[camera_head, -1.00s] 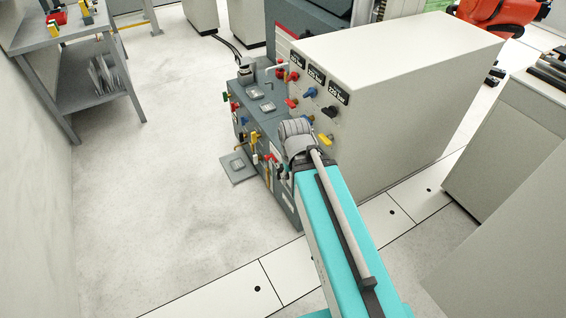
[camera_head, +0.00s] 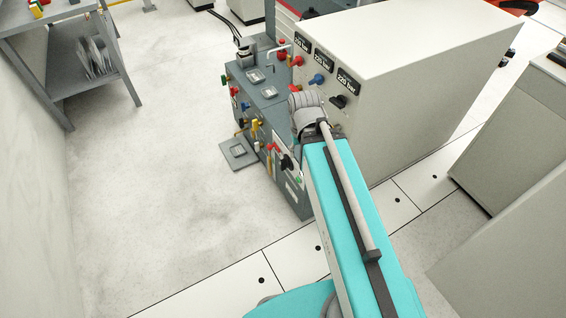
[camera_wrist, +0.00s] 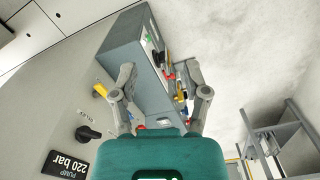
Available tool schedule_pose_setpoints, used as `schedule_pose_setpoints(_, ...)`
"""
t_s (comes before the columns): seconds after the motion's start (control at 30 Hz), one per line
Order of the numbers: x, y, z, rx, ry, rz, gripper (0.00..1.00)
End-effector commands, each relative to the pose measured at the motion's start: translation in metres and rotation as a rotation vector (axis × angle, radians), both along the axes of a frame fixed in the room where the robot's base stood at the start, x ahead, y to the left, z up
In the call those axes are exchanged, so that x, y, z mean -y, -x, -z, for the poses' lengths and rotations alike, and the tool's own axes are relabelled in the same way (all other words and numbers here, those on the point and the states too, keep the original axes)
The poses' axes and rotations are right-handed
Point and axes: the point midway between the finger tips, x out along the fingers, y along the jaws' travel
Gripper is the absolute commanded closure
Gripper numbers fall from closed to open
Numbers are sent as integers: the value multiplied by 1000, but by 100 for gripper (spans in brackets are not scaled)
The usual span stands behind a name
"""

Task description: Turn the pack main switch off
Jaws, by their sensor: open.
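In the head view a black rotary knob (camera_head: 287,162) sits on a pale plate on the front of the grey hydraulic unit (camera_head: 297,200), with a green part just below it. It looks like the pack main switch, but its label and setting are too small to read. In the wrist view a dark part (camera_wrist: 155,57) beside a green spot on the grey unit may be the same switch. My gripper (camera_wrist: 160,67) is open and empty, its fingers apart in front of the unit. In the head view my arm hides the gripper.
Red, yellow and blue handles (camera_wrist: 180,90) crowd the unit's front beside the fingers. The pale cabinet (camera_head: 420,90) has a black knob (camera_wrist: 87,132) near a "PUMP 220 bar" display. A grey plate (camera_head: 239,153) lies on the floor. Floor at left is clear up to the shelf table (camera_head: 95,80).

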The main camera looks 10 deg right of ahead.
Motion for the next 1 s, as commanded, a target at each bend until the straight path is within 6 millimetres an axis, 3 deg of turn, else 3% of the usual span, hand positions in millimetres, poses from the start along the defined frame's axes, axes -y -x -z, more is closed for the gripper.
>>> schedule_pose_setpoints(0.27,0,-1,3,0,4,-8,40)
schedule_pose_setpoints(0.47,0,-9,21,-3,36,-60,40)
schedule_pose_setpoints(1.0,2,-59,118,-48,259,-429,40)
